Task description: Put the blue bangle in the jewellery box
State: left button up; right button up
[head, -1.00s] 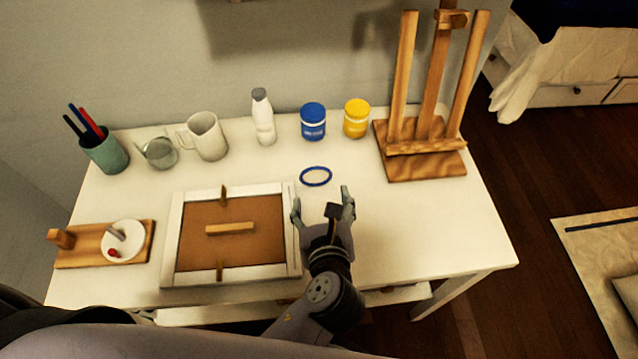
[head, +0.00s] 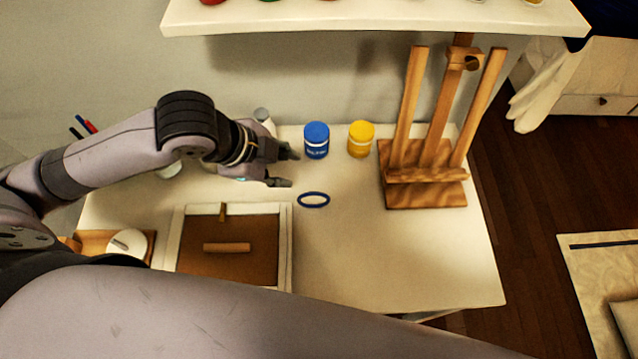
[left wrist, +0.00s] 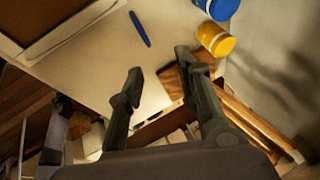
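The blue bangle (head: 313,200) lies flat on the white table, right of the box; in the left wrist view it appears as a thin blue strip (left wrist: 140,29). The box that seems to be the jewellery box (head: 286,245) has a white rim, brown inside and wooden pieces in it; my arm hides its near part. My left gripper (head: 286,168) is open and empty, just behind and left of the bangle, apart from it. Its two spread fingers also show in the left wrist view (left wrist: 160,77). My right gripper is not in view.
A blue jar (head: 316,140) and a yellow jar (head: 361,139) stand behind the bangle. A wooden easel (head: 424,182) stands to the right, and a white bottle (head: 264,118) is partly behind my gripper. A shelf (head: 380,18) overhangs the back.

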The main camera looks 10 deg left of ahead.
pick_arm(q)
jog(key=s+a+r+n+g, duration=0.1)
jog(key=r, duration=0.1)
jog(key=b, duration=0.2)
send_over(309, 194)
jog(key=s+a, duration=0.1)
notch_tip(309, 194, down, 11)
jog(key=shift+s+a+r, duration=0.1)
jog(key=shift+a+r, duration=0.05)
jog(key=shift+r, duration=0.05)
jog(key=x, duration=0.5)
jog(key=shift+f, duration=0.6)
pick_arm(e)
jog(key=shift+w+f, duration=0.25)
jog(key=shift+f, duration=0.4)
pick_arm(q)
grip_shut()
